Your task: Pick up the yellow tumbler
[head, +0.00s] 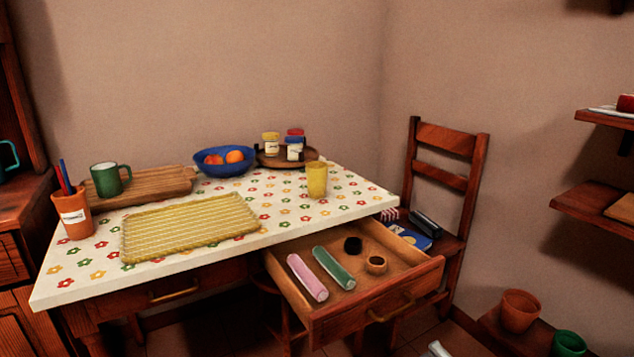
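The yellow tumbler (316,180) stands upright on the flowered tabletop (345,208), right of the middle and towards the back. It looks clear of the things around it, with the blue bowl to its left and a round tray with jars behind it. I cannot make out either of my grippers in the head view.
The table also holds a yellow woven mat (190,228), a wooden board (150,187) with a green mug (106,180), an orange cup (73,214), a blue bowl (224,169) and a jar tray (270,163). An open drawer (350,315) juts out in front; a chair (450,139) stands right.

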